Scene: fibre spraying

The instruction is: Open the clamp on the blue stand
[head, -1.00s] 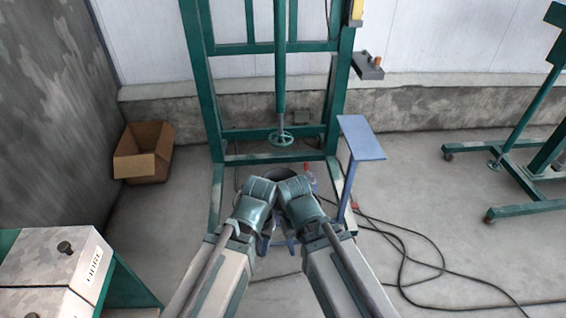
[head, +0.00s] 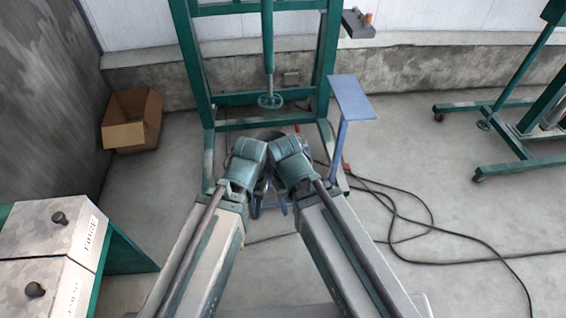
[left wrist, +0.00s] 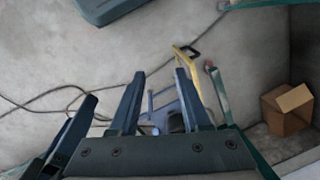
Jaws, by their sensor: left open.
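A blue stand (head: 352,98) with a flat top on a thin post stands right of my arms in the head view. Low blue parts (head: 284,205) show partly between and behind my grippers; a blue frame (left wrist: 163,102) shows beyond the fingers in the left wrist view. I cannot make out a clamp on either. My left gripper (head: 246,162) is high over the floor in front of the green frame, its fingers hidden in the head view. In the left wrist view it (left wrist: 161,72) is open and empty. My right gripper (head: 290,163) is close beside it, fingers hidden.
A tall green frame (head: 192,70) with a handwheel (head: 270,101) stands ahead. A cardboard box (head: 131,122) is at left, fibre boxes (head: 48,228) at lower left. Black cables (head: 450,262) lie on the floor at right. A yellow handle (left wrist: 205,78) shows in the left wrist view.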

